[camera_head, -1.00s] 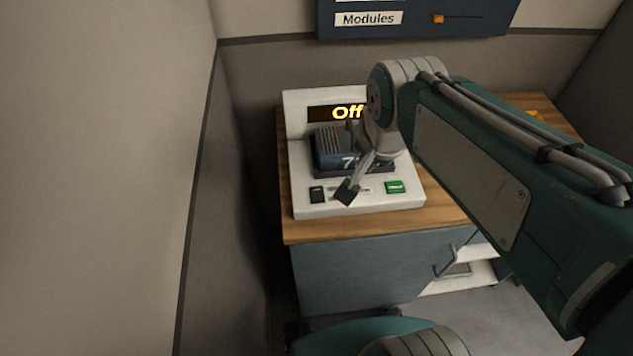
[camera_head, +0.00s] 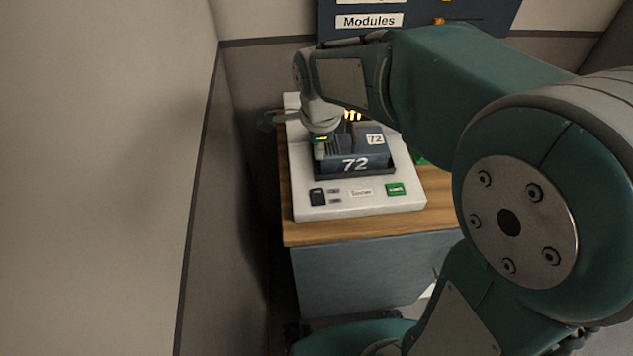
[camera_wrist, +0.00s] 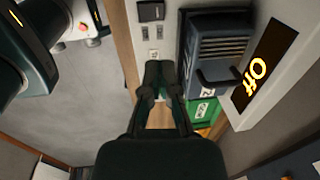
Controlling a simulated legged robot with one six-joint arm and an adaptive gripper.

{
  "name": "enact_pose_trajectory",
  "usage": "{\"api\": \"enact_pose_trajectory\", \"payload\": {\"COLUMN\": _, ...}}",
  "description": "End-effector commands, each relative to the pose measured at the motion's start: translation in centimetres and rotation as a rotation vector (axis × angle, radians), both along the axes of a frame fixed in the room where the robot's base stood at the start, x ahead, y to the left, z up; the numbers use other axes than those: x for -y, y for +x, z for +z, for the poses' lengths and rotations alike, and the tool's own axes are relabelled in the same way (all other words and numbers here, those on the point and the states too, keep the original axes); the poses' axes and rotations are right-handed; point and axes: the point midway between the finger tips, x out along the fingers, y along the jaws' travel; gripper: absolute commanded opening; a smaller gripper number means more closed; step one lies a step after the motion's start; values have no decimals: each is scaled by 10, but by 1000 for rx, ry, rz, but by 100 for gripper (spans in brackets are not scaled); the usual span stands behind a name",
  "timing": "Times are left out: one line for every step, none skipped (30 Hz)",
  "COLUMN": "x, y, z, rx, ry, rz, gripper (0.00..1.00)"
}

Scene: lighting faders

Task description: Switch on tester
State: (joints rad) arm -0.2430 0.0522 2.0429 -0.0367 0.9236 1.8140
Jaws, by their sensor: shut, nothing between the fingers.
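The tester (camera_head: 300,185) is a white unit on the wooden counter. Its display (camera_head: 352,114) is partly covered by my arm; in the wrist view the display (camera_wrist: 262,75) reads "Off". A dark blue module (camera_head: 355,164) marked 72 sits in its bay. A green button (camera_head: 396,189) is at the front right. My gripper (camera_wrist: 160,68) is shut and empty, in front of the tester's panel in the wrist view. My arm hides the fingers in the head view.
The counter (camera_head: 440,208) has bare wood in front of the tester. A green item (camera_wrist: 203,112) lies beside the module in the wrist view. A wall panel labelled Modules (camera_head: 370,21) hangs above. A wall stands close on the left.

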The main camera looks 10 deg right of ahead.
Motion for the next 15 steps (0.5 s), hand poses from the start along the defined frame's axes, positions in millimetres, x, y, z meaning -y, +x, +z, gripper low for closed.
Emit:
{"api": "enact_pose_trajectory", "payload": {"x": -1, "y": 1, "z": -2, "rx": -4, "ry": 0, "rz": -11, "gripper": 0}}
{"api": "enact_pose_trajectory", "payload": {"x": -2, "y": 1, "z": -2, "rx": -5, "ry": 1, "rz": -17, "gripper": 0}}
{"api": "enact_pose_trajectory", "payload": {"x": -2, "y": 2, "z": -2, "rx": -5, "ry": 2, "rz": -21, "gripper": 0}}
{"api": "enact_pose_trajectory", "payload": {"x": -2, "y": 2, "z": -3, "rx": -6, "ry": 2, "rz": -22, "gripper": 0}}
{"api": "enact_pose_trajectory", "payload": {"x": -2, "y": 2, "z": -3, "rx": -6, "ry": 2, "rz": -22, "gripper": 0}}
{"api": "enact_pose_trajectory", "payload": {"x": -2, "y": 2, "z": -2, "rx": -5, "ry": 2, "rz": -22, "gripper": 0}}
{"api": "enact_pose_trajectory", "payload": {"x": -2, "y": 2, "z": -2, "rx": -5, "ry": 2, "rz": -22, "gripper": 0}}
{"api": "enact_pose_trajectory", "payload": {"x": -2, "y": 2, "z": -2, "rx": -5, "ry": 2, "rz": -22, "gripper": 0}}
{"api": "enact_pose_trajectory", "payload": {"x": -2, "y": 2, "z": -2, "rx": -5, "ry": 2, "rz": -22, "gripper": 0}}
{"api": "enact_pose_trajectory", "payload": {"x": -2, "y": 2, "z": -2, "rx": -5, "ry": 2, "rz": -21, "gripper": 0}}
{"api": "enact_pose_trajectory", "payload": {"x": -2, "y": 2, "z": -2, "rx": -5, "ry": 2, "rz": -21, "gripper": 0}}
{"api": "enact_pose_trajectory", "payload": {"x": -2, "y": 2, "z": -3, "rx": -5, "ry": 2, "rz": -21, "gripper": 0}}
{"api": "enact_pose_trajectory", "payload": {"x": -2, "y": 2, "z": -4, "rx": -6, "ry": 2, "rz": -21, "gripper": 0}}
{"api": "enact_pose_trajectory", "payload": {"x": -2, "y": 2, "z": -6, "rx": -6, "ry": 1, "rz": -21, "gripper": 0}}
{"api": "enact_pose_trajectory", "payload": {"x": -2, "y": 3, "z": -9, "rx": -6, "ry": 2, "rz": -21, "gripper": 0}}
